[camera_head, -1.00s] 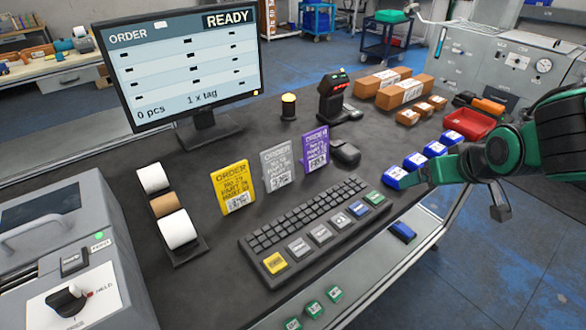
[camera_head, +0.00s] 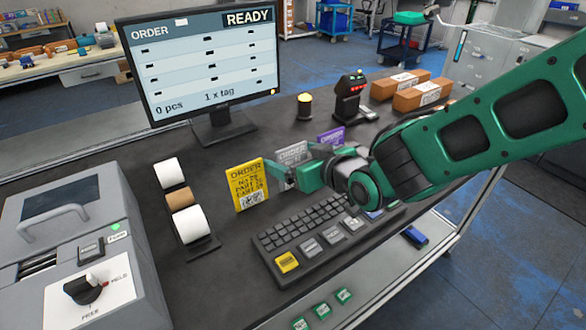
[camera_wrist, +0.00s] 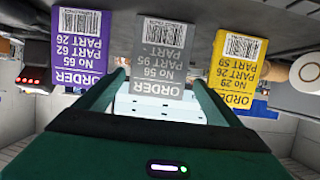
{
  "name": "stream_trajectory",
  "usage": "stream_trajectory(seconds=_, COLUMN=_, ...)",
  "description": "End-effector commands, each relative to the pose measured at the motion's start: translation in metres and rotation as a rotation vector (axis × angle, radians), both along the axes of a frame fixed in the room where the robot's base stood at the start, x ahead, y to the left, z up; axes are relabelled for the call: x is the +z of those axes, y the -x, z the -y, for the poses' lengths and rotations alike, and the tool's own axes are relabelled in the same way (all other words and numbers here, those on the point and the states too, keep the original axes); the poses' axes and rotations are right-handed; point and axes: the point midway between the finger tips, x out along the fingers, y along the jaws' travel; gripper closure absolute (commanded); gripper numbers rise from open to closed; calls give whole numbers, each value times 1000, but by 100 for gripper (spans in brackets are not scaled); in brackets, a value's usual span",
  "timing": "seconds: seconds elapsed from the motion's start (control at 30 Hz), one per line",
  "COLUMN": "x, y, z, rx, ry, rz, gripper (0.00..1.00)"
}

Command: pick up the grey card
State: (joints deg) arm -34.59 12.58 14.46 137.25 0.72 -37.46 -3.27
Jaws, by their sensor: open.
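The grey card (camera_head: 290,156) stands upright on the dark bench between the yellow card (camera_head: 247,186) and the purple card (camera_head: 331,136). In the head view my gripper partly covers its lower part. In the wrist view the picture is upside down, and the grey card (camera_wrist: 162,52) is in the middle, between the two green fingers. My gripper (camera_head: 297,163) is open and close to the card. I cannot tell whether the fingers touch it. The purple card (camera_wrist: 81,45) is on the left and the yellow card (camera_wrist: 238,65) on the right in the wrist view.
A keyboard (camera_head: 300,236) lies in front of the cards, partly under my arm. A monitor (camera_head: 208,62) stands behind them. Paper rolls (camera_head: 190,224) stand on the left, a scanner (camera_head: 351,95) and cardboard boxes (camera_head: 421,95) at the back right.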

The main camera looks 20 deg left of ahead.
Motion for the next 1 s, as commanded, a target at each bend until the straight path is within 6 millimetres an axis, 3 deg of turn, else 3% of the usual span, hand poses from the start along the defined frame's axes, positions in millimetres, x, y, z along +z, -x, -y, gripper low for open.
stream_trajectory(seconds=0.53, x=-23, y=-34, z=-31, rx=-2, ry=0, rz=1, gripper=12)
stream_trajectory(seconds=0.87, x=-26, y=-38, z=-35, rx=-2, ry=0, rz=1, gripper=12)
stream_trajectory(seconds=1.0, x=-26, y=-37, z=-35, rx=-2, ry=0, rz=1, gripper=40)
